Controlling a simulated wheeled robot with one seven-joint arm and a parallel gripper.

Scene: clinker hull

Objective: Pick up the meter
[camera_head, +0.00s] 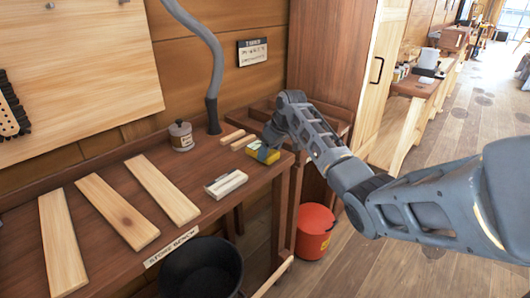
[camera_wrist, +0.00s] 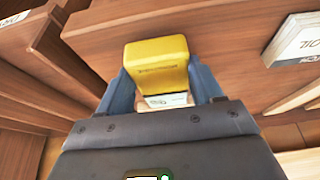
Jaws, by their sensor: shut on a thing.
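The meter is a yellow block-shaped device (camera_head: 266,157) at the right end of the brown workbench. In the wrist view the yellow meter (camera_wrist: 158,62) sits between the two blue-grey fingers, with a pale printed face showing near the palm. My gripper (camera_head: 264,147) reaches down on it from above and is shut on it. The gripper (camera_wrist: 160,88) hides part of the meter's lower end. I cannot tell whether the meter touches the bench top or is slightly above it.
A pale block (camera_head: 226,184), a grey lidded tin (camera_head: 181,136) and wooden strips (camera_head: 237,138) lie nearby. Long planks (camera_head: 118,212) cover the bench's left. A grey hose (camera_head: 212,75) rises behind. A red bucket (camera_head: 315,231) and black tub (camera_head: 201,269) stand below.

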